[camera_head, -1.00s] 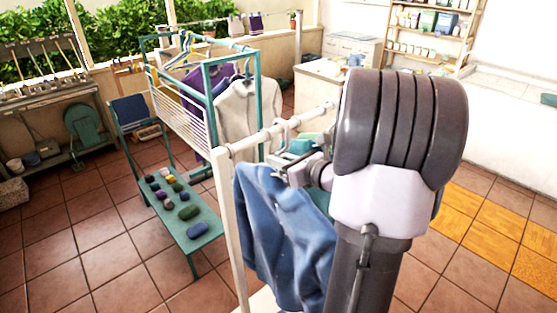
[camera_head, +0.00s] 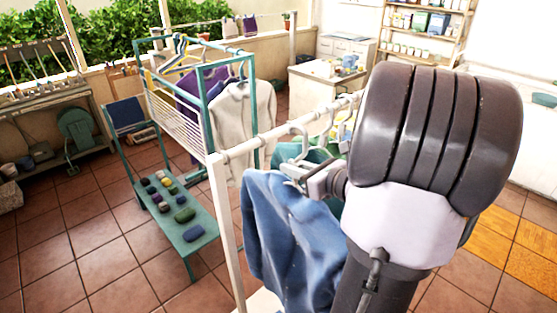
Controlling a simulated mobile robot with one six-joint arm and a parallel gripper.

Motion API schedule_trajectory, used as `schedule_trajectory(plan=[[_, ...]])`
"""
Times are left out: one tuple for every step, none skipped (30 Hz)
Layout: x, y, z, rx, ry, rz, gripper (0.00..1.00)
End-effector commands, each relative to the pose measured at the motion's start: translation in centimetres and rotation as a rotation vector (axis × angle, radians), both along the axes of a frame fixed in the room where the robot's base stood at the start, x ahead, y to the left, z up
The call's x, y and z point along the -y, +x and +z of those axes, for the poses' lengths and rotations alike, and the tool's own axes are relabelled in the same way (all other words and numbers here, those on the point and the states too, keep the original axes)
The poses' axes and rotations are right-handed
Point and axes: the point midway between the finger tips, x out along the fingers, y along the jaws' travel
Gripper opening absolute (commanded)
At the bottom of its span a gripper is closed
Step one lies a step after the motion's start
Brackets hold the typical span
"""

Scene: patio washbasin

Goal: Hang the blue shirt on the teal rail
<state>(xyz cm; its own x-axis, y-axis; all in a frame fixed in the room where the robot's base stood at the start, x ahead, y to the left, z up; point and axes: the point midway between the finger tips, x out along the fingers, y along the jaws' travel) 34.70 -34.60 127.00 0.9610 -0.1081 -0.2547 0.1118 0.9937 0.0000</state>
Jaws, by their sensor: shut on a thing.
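The blue shirt (camera_head: 293,235) hangs below my gripper (camera_head: 296,172), close to the white rail in front of me. My gripper is shut at the top of the shirt, by its hanger; the exact grip is small and partly hidden by my arm. The hanger's hook seems to be near the white rail; I cannot tell whether it touches. The teal rail (camera_head: 222,62) is the top of a teal-framed rack farther back on the left. A white shirt (camera_head: 241,118) and a purple shirt (camera_head: 200,90) hang there, with several empty hangers (camera_head: 178,47).
The white rail (camera_head: 262,140) and its post (camera_head: 225,230) stand between my arm and the teal rack. A teal bench (camera_head: 178,225) with several dark rolled items stands on the left. Tiled floor is open at front left. A white counter (camera_head: 325,88) stands behind.

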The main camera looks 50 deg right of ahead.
Motion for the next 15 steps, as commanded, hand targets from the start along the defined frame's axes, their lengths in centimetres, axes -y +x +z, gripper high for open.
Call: schedule_trajectory(plan=[[0.0,-1.1,0.0,0.001,0.001,-0.005,0.0],[-0.1,-1.8,0.1,0.001,0.001,-0.005,0.0],[-0.2,-2.7,0.1,0.001,0.0,-0.005,0.0],[-0.3,-3.3,0.1,0.001,0.0,-0.005,0.0],[-0.3,-4.0,0.2,0.001,0.001,-0.005,0.0],[-0.4,-4.9,0.2,0.001,0.0,-0.006,0.0],[-0.5,-5.6,0.2,0.001,0.0,-0.005,0.0],[-0.6,-6.3,0.2,0.001,0.001,-0.005,0.0],[-0.7,-7.2,0.2,0.0,0.001,-0.005,0.0],[-0.8,-7.8,0.3,0.001,0.002,-0.006,0.0],[-0.8,-8.5,0.3,0.001,0.0,-0.006,0.0],[-0.9,-9.4,0.4,0.002,0.0,-0.006,0.0],[-1.0,-10.1,0.4,0.0,0.0,-0.006,0.0],[-1.1,-10.7,0.4,0.001,0.001,-0.005,0.0],[-1.2,-11.6,0.4,0.0,0.0,-0.005,0.0]])
